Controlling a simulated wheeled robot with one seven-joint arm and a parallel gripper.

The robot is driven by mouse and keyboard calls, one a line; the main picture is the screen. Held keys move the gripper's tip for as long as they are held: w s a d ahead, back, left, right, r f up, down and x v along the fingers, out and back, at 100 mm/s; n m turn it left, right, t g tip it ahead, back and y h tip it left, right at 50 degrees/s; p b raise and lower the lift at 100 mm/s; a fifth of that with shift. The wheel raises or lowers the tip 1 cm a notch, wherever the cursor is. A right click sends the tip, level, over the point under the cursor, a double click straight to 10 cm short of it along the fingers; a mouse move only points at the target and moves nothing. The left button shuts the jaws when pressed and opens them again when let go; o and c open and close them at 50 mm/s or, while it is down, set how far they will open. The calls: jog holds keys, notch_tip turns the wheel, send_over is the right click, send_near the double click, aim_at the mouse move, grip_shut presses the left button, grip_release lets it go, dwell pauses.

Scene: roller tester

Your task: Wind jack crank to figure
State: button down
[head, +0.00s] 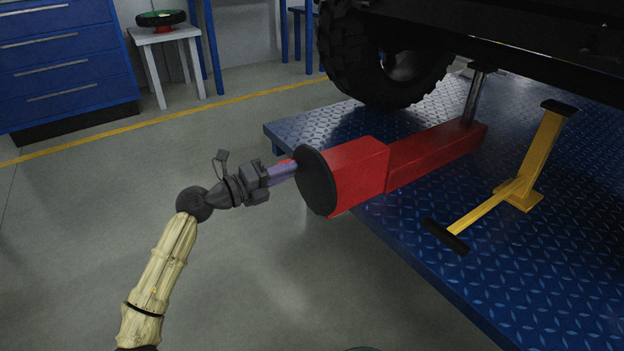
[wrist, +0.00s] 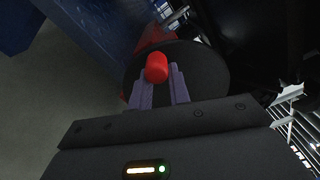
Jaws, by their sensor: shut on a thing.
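The red jack (head: 365,168) lies on the blue platform under the vehicle, its post (head: 474,95) upright at the far end. A dark round disc (head: 316,180) faces my arm at the jack's near end; it also shows in the wrist view (wrist: 205,75). The red crank knob (wrist: 156,67) stands out in front of the disc. My gripper (head: 285,171) is shut on the knob, with a purple-grey finger on either side of it in the wrist view (wrist: 163,90). In the head view the fingers mostly hide the knob. No figure or readout is legible.
A yellow stand (head: 518,187) is on the diamond-plate platform (head: 420,240) to the right. A large tyre (head: 385,60) is behind the jack. A blue drawer cabinet (head: 65,65) and a small white table (head: 165,38) stand at the back left. The grey floor around my arm is clear.

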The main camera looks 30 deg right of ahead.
notch_tip(320, 180, up, 2)
jog(key=m, duration=0.3)
jog(key=shift+a+r+m+t, duration=0.15)
jog(key=shift+m+t, duration=0.15)
jog(key=shift+m, duration=0.1)
jog(key=c, duration=1.3)
grip_release()
jog(key=shift+o, duration=0.3)
jog(key=shift+s, duration=0.15)
jog(key=a, duration=0.4)
jog(key=shift+s+a+f, duration=0.15)
jog(key=shift+a+f, duration=0.05)
jog(key=shift+a, duration=0.2)
